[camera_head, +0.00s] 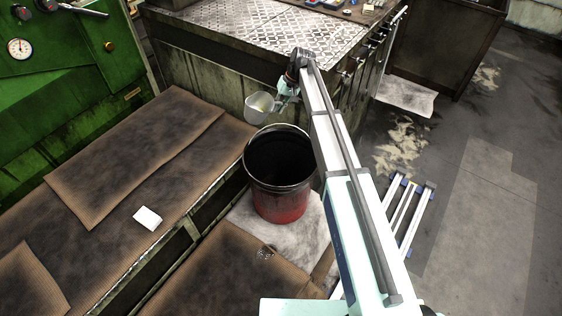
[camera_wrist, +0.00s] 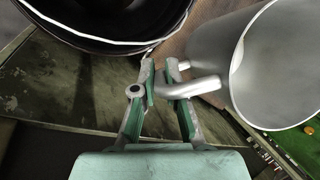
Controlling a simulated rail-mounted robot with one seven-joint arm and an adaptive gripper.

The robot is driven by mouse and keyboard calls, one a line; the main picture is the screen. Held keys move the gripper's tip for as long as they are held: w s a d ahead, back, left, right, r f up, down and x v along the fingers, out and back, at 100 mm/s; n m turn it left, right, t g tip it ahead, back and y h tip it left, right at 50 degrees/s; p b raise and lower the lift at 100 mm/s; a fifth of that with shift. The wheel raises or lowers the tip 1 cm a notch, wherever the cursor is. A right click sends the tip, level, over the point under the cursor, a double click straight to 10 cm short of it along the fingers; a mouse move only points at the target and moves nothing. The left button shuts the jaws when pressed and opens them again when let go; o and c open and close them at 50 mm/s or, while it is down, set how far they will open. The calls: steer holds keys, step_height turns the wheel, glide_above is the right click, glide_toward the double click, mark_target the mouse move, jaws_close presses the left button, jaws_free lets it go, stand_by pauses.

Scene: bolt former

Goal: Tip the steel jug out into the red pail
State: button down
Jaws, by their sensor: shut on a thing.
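The steel jug (camera_head: 259,107) is held up at the far side of the red pail (camera_head: 280,205), a little above the level of its rim. In the wrist view the jug (camera_wrist: 205,55) is at the right, tilted, with its wide mouth facing right and its handle toward me. My gripper (camera_head: 284,92) is shut on the handle, and its fingers (camera_wrist: 165,88) show in the wrist view. The pail's dark rim (camera_wrist: 105,46) is at upper left there, apart from the jug. The pail's inside is dark; its contents cannot be told. A pale yellowish patch shows inside the jug in the head view.
A metal-topped workbench (camera_head: 255,35) stands behind the jug. A green machine (camera_head: 60,80) is at the left. Brown mats (camera_head: 135,155) cover a low platform with a white card (camera_head: 147,218). A small stepladder (camera_head: 408,210) lies right of my arm.

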step_height(320, 180, down, 14)
steer(key=n+t+y+b, duration=0.1)
steer(key=t+y+b, duration=0.4)
steer(key=b, duration=1.9)
steer(key=shift+n+y, duration=0.3)
steer(key=shift+y, duration=0.7)
steer(key=shift+s+d+f+t+y+b, duration=0.1)
steer(key=shift+s+d+t+y+b, duration=0.25)
steer(key=shift+b, duration=0.7)
steer(key=y+b, duration=0.1)
steer(key=b, duration=0.3)
steer(key=shift+f+t, duration=0.35)
steer(key=shift+f, duration=0.05)
steer(key=shift+d+r+n+t+y+b, duration=0.1)
steer(key=shift+r+n+t+y+b, duration=0.3)
steer(key=shift+b, duration=1)
steer(key=shift+r+t+y+b, duration=0.1)
steer(key=shift+y+b, duration=0.45)
steer(key=shift+b, duration=0.85)
steer(key=shift+r+y+b, duration=0.3)
steer(key=shift+r+b, duration=0.05)
steer(key=shift+b, duration=0.5)
